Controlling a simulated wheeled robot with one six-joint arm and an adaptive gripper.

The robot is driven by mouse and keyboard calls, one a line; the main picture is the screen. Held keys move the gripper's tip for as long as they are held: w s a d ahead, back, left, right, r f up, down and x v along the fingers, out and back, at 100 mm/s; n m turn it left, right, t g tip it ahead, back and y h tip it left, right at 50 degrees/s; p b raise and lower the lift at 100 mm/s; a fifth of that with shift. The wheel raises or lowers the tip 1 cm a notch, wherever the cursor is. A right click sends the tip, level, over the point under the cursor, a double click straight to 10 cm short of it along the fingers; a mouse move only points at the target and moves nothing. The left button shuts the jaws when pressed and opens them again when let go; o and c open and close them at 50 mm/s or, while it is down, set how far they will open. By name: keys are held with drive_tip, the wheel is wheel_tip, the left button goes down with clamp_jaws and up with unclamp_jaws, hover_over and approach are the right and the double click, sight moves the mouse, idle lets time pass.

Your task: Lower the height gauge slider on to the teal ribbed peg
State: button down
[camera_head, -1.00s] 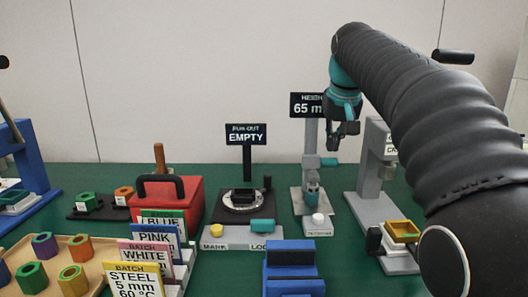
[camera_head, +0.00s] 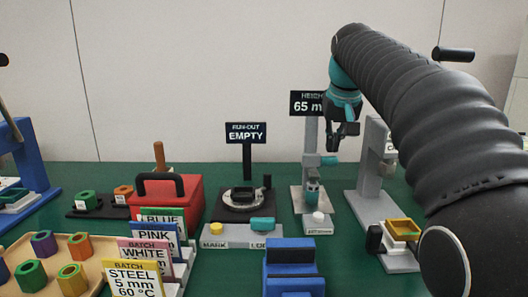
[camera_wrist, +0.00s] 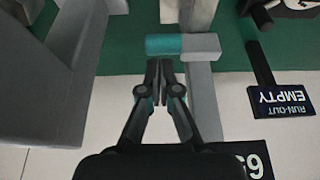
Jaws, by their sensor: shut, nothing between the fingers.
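The height gauge has a grey column (camera_head: 311,135) on a grey base (camera_head: 298,197). Its grey slider carries a teal handle (camera_head: 328,161) sticking out to the right. The teal ribbed peg (camera_head: 312,186) stands on the base under the slider; whether they touch is too small to tell. My gripper (camera_head: 343,130) is shut and empty, above and slightly right of the handle. In the wrist view my gripper's closed fingertips (camera_wrist: 159,66) are close to the teal handle (camera_wrist: 163,44) and beside the grey slider block (camera_wrist: 201,47). The peg is not clear there.
A grey press-like stand (camera_head: 374,165) is close on the right. The run-out station (camera_head: 240,203) with its EMPTY sign (camera_head: 246,133) is on the left.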

sight(331, 158)
drive_tip(key=shift+f+b, duration=0.45)
drive_tip(key=shift+f, duration=0.3)
idle(0.9)
drive_tip(key=shift+r+p, duration=2.05)
drive_tip(key=shift+p, duration=0.1)
drive_tip(key=shift+r+p, duration=0.3)
drive_tip(key=shift+r, duration=0.7)
